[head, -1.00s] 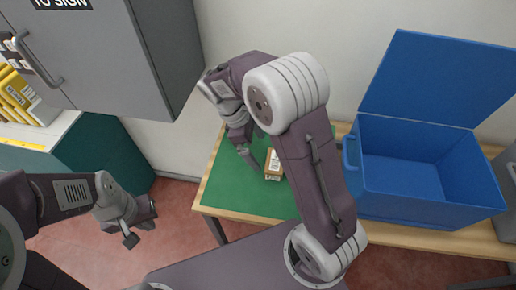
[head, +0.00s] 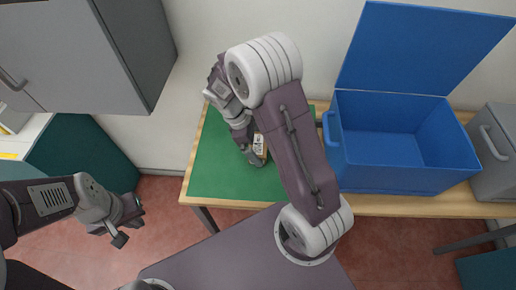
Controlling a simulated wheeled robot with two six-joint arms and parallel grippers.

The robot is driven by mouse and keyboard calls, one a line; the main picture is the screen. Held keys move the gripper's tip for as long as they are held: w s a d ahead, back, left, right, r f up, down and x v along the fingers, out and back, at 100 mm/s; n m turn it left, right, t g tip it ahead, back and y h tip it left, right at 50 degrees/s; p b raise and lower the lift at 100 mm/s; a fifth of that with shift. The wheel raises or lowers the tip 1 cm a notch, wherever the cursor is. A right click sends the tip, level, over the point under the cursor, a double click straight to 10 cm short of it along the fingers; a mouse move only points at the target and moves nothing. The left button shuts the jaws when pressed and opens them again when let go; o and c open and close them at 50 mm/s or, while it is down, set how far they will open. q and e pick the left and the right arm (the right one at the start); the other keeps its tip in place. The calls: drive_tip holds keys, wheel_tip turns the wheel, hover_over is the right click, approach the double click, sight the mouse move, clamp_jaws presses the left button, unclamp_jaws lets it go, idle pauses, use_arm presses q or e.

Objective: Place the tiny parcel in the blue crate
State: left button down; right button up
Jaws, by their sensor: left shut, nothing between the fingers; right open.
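The tiny parcel (head: 260,146) is a small brown box with a white label. It rests on the green mat (head: 212,170) on the table and is partly hidden by my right arm and gripper. My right gripper (head: 256,160) is open and low over the mat, right at the parcel; I cannot tell whether the fingers touch it. The blue crate (head: 392,180) stands on the table to the right of the parcel, its lid raised at the back and its visible inside empty. My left gripper (head: 118,232) is shut and empty, over the floor left of the table.
A grey cabinet (head: 85,50) hangs at the upper left above a teal counter unit (head: 85,160). A grey bin with a handle (head: 493,150) stands right of the crate. The left part of the mat is clear.

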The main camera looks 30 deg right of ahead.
sight(258, 144)
drive_tip(key=c, duration=1.5)
drive_tip(key=shift+r+p, duration=0.6)
drive_tip(key=shift+r, duration=1.7)
drive_tip(key=s+d+r, duration=0.1)
drive_tip(key=s+r, duration=0.1)
drive_tip(key=s, duration=0.1)
drive_tip(key=s+d+r, duration=0.2)
drive_tip(key=s, duration=0.2)
drive_tip(key=s+d+r, duration=0.2)
drive_tip(key=s, duration=0.1)
drive_tip(key=shift+s+d+r+p, duration=0.2)
drive_tip(key=shift+p, duration=0.2)
